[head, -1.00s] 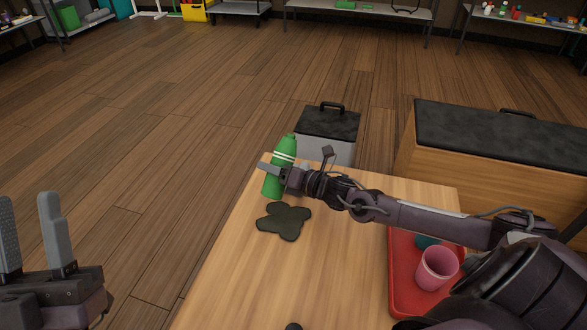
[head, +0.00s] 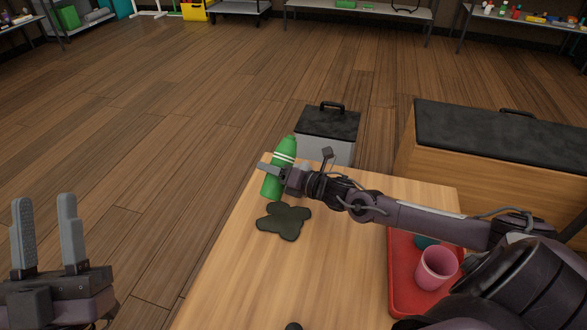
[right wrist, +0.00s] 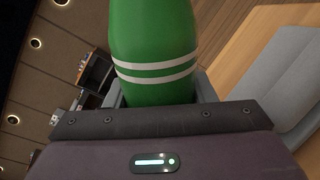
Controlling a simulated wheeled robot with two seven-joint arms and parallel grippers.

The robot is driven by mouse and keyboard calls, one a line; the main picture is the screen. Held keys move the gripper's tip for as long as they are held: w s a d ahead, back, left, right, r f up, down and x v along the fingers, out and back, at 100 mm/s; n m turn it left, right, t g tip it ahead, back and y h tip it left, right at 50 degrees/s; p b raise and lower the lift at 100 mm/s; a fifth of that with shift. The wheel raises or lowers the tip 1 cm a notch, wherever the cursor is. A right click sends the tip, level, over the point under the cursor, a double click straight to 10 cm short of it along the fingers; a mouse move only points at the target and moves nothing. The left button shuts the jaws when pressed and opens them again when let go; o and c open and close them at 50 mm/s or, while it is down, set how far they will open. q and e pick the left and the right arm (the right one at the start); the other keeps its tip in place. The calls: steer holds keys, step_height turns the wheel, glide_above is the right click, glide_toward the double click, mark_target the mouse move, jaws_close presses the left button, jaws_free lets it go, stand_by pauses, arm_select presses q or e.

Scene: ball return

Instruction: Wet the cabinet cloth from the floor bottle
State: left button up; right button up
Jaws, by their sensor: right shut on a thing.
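The green bottle (head: 273,186) with white stripes is near the table's far left corner, slightly tilted. My right gripper (head: 272,172) is shut on it around the middle; the right wrist view shows the bottle (right wrist: 155,45) between the fingers. I cannot tell whether its base touches the table. A dark cloth (head: 284,221) lies crumpled flat on the table just in front of the bottle, apart from it. My left gripper (head: 45,240) is open and empty at the lower left, off the table's left side.
The wooden table (head: 240,270) has bare room at the front left. A red tray (head: 403,293) with a pink cup (head: 436,268) and a teal item (head: 427,241) is on its right. A black-topped grey box (head: 328,125) and wooden chest (head: 490,140) stand behind.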

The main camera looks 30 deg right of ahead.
arm_select(q)
steer(key=shift+w+d+f+g, duration=0.15)
steer(key=shift+w+f+g, duration=0.15)
steer(key=shift+f, duration=0.2)
steer(key=shift+w+d+f+g, duration=0.1)
steer(key=shift+w+f+g, duration=0.15)
steer(key=shift+f, duration=0.25)
arm_select(e)
steer(key=shift+a+m, duration=0.1)
steer(key=shift+m, duration=0.2)
arm_select(q)
steer(key=shift+w+d+f+g+y, duration=0.1)
steer(key=shift+f+g+y, duration=0.15)
steer(key=shift+y, duration=0.05)
arm_select(e)
steer(key=shift+s, duration=0.1)
arm_select(q)
steer(key=shift+w+d+f, duration=0.1)
steer(key=shift+w+f, duration=0.05)
steer(key=shift+f, duration=0.1)
arm_select(e)
steer(key=shift+a, duration=0.1)
arm_select(q)
steer(key=shift+f+p, duration=0.1)
steer(key=shift+p, duration=0.2)
steer(key=shift+w+d+f+g, duration=0.1)
steer(key=shift+w+f+g, duration=0.15)
steer(key=shift+f, duration=0.2)
arm_select(e)
steer(key=shift+m, duration=0.3)
